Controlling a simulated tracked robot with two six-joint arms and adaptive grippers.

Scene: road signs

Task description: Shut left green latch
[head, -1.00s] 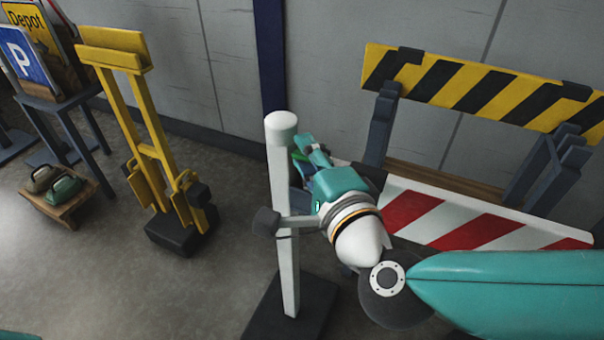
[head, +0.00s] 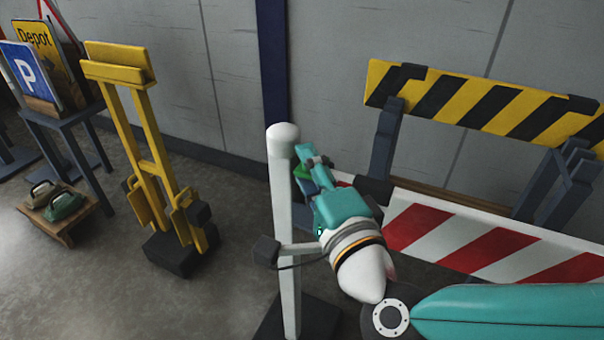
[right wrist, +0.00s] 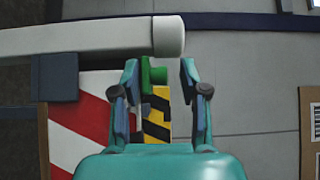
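A small green latch (head: 301,171) shows beside the upper part of a white post (head: 287,220) in the head view, partly hidden by my right gripper (head: 306,164). In the right wrist view the green latch (right wrist: 152,76) lies between the two spread fingers of my right gripper (right wrist: 160,80), nearer the left finger. A gap shows between the latch and the right finger. Whether the left finger touches the latch, I cannot tell. My left gripper is in neither current view.
A red-and-white barrier board (head: 470,238) and a yellow-and-black striped barrier (head: 480,104) stand to the right. A yellow stand (head: 142,150) is at left, with a blue parking sign (head: 28,72) beyond it. Open floor (head: 110,285) lies at lower left.

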